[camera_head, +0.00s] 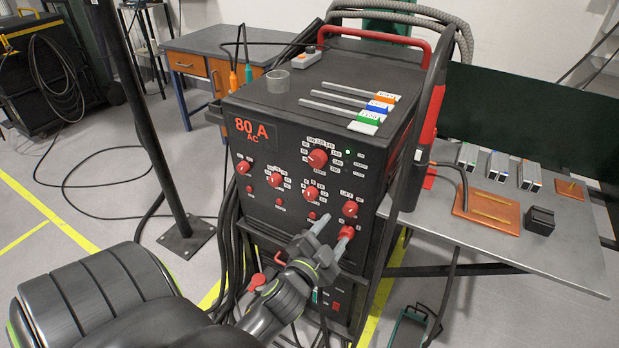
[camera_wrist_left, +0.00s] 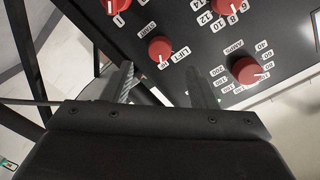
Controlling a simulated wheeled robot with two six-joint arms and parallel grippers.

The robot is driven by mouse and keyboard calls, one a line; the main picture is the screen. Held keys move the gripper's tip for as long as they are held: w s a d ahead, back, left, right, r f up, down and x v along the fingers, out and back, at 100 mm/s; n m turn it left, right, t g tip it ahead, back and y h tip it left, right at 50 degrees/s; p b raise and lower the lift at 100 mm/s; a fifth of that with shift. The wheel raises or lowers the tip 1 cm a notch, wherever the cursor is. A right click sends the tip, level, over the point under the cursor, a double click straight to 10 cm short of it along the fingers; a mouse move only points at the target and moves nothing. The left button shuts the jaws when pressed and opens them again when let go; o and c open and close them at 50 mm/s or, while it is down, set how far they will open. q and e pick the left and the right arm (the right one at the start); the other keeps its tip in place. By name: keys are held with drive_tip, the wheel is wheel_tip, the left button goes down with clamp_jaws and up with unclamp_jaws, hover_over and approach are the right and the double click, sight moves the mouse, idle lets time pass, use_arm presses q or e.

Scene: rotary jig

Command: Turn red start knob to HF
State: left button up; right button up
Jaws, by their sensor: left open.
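The red start knob (camera_head: 350,208) is on the right side of the black machine's front panel (camera_head: 262,212). My left gripper (camera_head: 336,226) is open, just in front of the panel, near and slightly below the knob in the head view. In the left wrist view its fingers (camera_wrist_left: 160,69) stand on either side of the knob's line, with the knob beyond the tips. No contact shows. My right gripper is not in view.
Other red knobs surround it: a larger AMPS knob (camera_wrist_left: 246,70), one marked 1 (camera_wrist_left: 115,6), and several more on the panel. A metal side table (camera_head: 480,235) with a copper plate (camera_head: 487,212) stands right. Dark cables (camera_head: 232,235) hang down the machine's left side.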

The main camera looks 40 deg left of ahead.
use_arm(q)
drive_tip(key=v, duration=1)
drive_tip(key=shift+s+p, duration=0.15)
drive_tip(key=shift+p, duration=0.2)
